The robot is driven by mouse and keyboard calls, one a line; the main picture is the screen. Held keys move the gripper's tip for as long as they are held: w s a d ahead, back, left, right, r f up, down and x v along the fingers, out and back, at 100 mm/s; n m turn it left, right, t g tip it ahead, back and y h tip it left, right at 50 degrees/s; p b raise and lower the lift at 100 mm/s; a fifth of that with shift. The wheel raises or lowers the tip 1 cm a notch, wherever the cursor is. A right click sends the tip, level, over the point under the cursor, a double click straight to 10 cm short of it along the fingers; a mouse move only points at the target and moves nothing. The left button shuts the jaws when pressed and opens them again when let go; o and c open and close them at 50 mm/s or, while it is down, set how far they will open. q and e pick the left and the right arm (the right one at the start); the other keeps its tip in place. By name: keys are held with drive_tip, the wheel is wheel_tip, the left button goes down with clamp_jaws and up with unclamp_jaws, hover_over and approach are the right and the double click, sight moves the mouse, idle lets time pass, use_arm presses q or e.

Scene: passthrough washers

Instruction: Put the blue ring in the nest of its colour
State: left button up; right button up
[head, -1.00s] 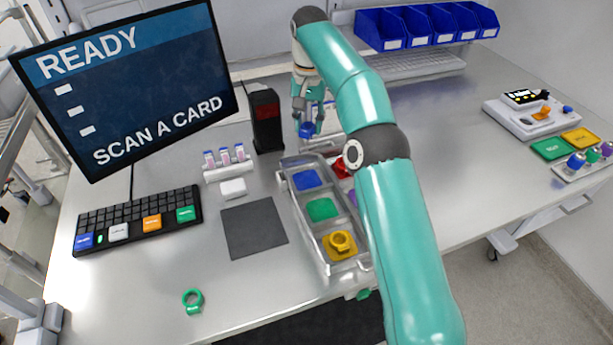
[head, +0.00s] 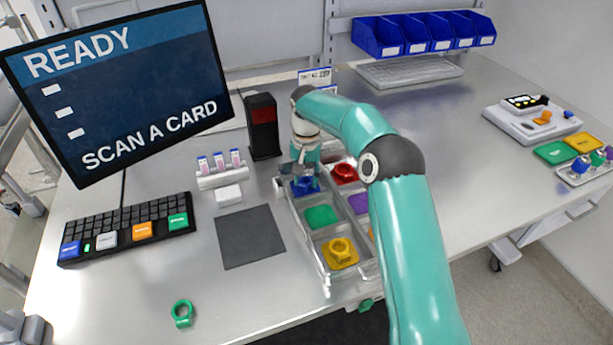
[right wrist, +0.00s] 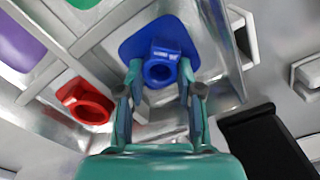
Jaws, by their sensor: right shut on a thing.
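The blue ring (right wrist: 159,70) is between the fingertips of my right gripper (right wrist: 158,85) in the right wrist view. My right gripper is shut on it, over the blue nest (right wrist: 130,46) at the tray's back left corner. Whether the ring touches the nest I cannot tell. In the head view my right gripper (head: 304,180) points down at the blue nest and mostly hides the ring. The tray (head: 312,250) has coloured nests. A yellow ring (head: 341,250) sits in the yellow nest and a red ring (head: 344,173) in the red one. My left gripper is not in view.
A green ring (head: 183,314) lies on the table near the front. The green nest (head: 321,216) is empty. A black card reader (head: 263,127) stands just behind and left of the tray. A vial rack (head: 221,170) and grey mat (head: 250,237) lie left of it.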

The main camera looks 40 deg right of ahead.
drive_tip(key=o, duration=0.8)
wheel_tip(320, 180, up, 12)
drive_tip(key=p, duration=0.1)
drive_tip(key=shift+p, duration=0.4)
idle(0.4)
